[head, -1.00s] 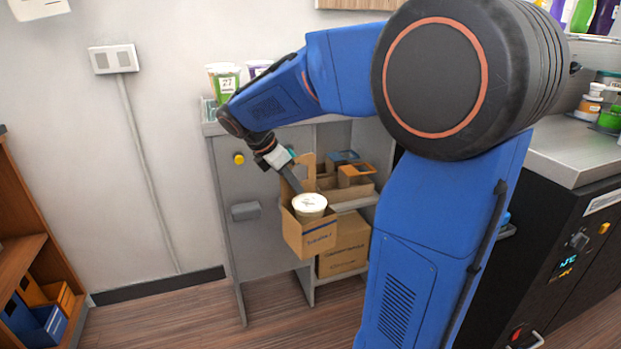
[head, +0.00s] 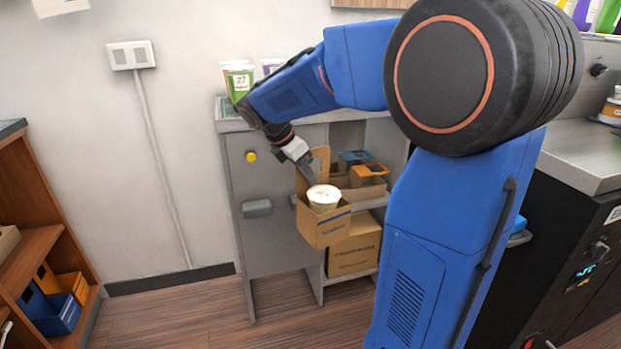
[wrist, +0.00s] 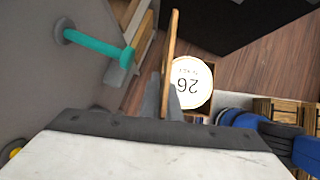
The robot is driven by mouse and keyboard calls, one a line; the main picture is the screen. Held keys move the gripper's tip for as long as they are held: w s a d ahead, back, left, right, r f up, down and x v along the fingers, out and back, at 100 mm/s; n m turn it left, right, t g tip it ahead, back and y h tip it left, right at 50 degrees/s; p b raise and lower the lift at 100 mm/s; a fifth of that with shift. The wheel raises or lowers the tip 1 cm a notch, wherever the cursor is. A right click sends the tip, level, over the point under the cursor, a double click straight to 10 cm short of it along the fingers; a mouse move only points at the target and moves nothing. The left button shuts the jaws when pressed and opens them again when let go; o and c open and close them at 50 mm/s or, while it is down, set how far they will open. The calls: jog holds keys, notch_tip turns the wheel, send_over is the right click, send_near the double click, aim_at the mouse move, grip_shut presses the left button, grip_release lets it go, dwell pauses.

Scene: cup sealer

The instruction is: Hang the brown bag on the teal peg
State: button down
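The brown bag (head: 326,232) is an open-topped cardboard carrier with a tall back panel and a white-lidded cup (head: 323,196) inside. My gripper (head: 312,182) is shut on the back panel and holds the bag in front of the grey stand. I cannot make out the peg clearly in the head view.
The grey stand (head: 285,242) also carries a yellow peg (head: 251,156) and a grey peg (head: 257,207). Another cardboard box (head: 355,250) sits on its lower shelf, behind the held bag. Cups (head: 238,80) stand on top. A wooden shelf (head: 40,240) is at left, with clear floor between.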

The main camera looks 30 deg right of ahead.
jog(key=w+d+f, duration=0.1)
jog(key=w+f, duration=0.1)
jog(key=w, duration=0.4)
jog(key=shift+w+d, duration=0.2)
jog(key=shift+d, duration=0.2)
dwell(0.8)
jog(key=shift+f, duration=0.2)
dwell(0.4)
jog(key=c, duration=1.9)
grip_release()
jog(key=shift+r, duration=0.1)
jog(key=v, duration=1.7)
jog(key=shift+r, duration=0.1)
